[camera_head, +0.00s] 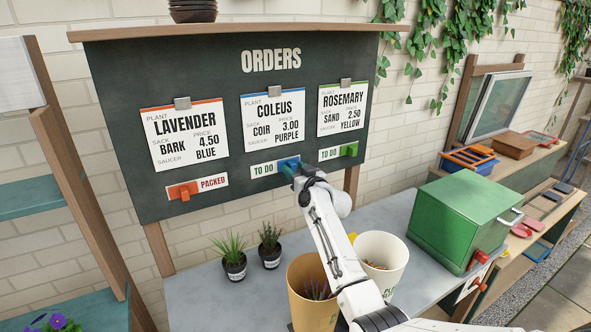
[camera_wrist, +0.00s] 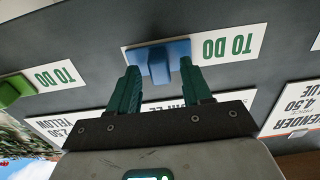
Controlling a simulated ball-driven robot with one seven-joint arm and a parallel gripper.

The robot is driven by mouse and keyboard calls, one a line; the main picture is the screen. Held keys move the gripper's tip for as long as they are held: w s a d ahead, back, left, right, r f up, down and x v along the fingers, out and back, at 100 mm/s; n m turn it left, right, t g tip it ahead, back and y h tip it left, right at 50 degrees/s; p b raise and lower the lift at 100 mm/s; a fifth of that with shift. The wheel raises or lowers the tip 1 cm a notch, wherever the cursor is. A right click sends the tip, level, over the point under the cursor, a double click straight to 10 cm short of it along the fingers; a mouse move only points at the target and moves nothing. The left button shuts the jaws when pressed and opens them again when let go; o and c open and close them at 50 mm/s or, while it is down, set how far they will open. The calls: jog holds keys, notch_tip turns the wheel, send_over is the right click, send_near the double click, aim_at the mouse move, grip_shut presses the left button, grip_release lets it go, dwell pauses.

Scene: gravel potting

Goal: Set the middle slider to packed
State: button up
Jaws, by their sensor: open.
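The middle slider (camera_head: 289,163) is blue and sits under the Coleus card on the dark orders board. It is at the right end of its label strip (camera_head: 262,170), with "TO DO" readable to its left. In the wrist view, the picture is turned over and the blue slider (camera_wrist: 157,62) has "TO DO" on its right. My gripper (camera_wrist: 159,68) is open, with one green finger on each side of the slider's knob. I cannot tell whether either finger touches it. In the head view my gripper (camera_head: 299,172) is at the board and partly hides the slider.
The orange slider (camera_head: 184,190) at left shows "PACKED". The green slider (camera_head: 349,149) at right shows "TO DO". Cards hang above the sliders.

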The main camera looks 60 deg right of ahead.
grip_shut()
dwell(0.5)
